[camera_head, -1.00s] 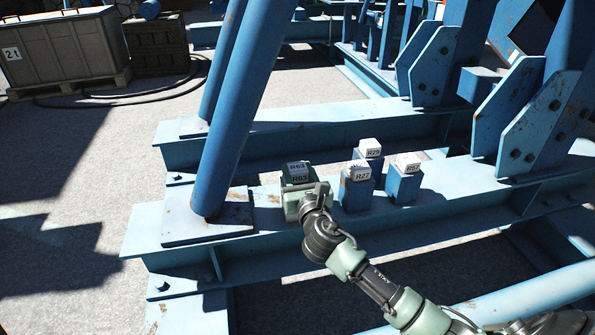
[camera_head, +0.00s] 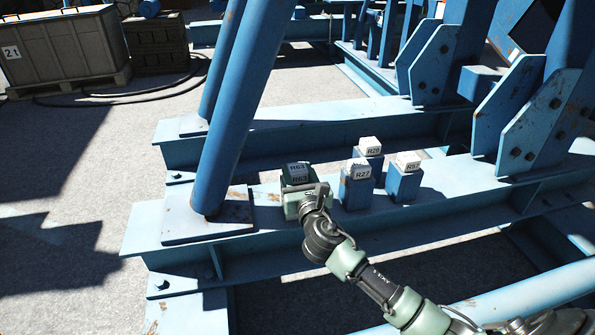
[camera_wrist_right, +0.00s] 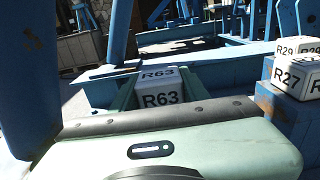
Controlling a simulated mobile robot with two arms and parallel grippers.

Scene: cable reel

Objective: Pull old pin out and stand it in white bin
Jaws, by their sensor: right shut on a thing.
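My right gripper (camera_head: 299,187) is shut on the block labelled R63 (camera_head: 298,170), which has a white labelled top. In the right wrist view, the R63 block (camera_wrist_right: 160,88) sits between the fingers, with its lower part hidden by my gripper. It is upright on the blue beam; whether its base is lifted cannot be seen. Similar white-topped blue blocks stand to its right: R27 (camera_head: 358,187), R29 (camera_head: 370,148) and one with a less clear label (camera_head: 404,181). No label here says which pin is old. My left gripper is not in view.
A slanted blue post (camera_head: 232,110) rises just left of my right gripper. Blue beams (camera_head: 420,225) and upright plates (camera_head: 515,115) fill the right side. A dark crate (camera_head: 156,46) and a black hose (camera_head: 110,98) are near the bin. Open concrete (camera_head: 90,180) lies at left.

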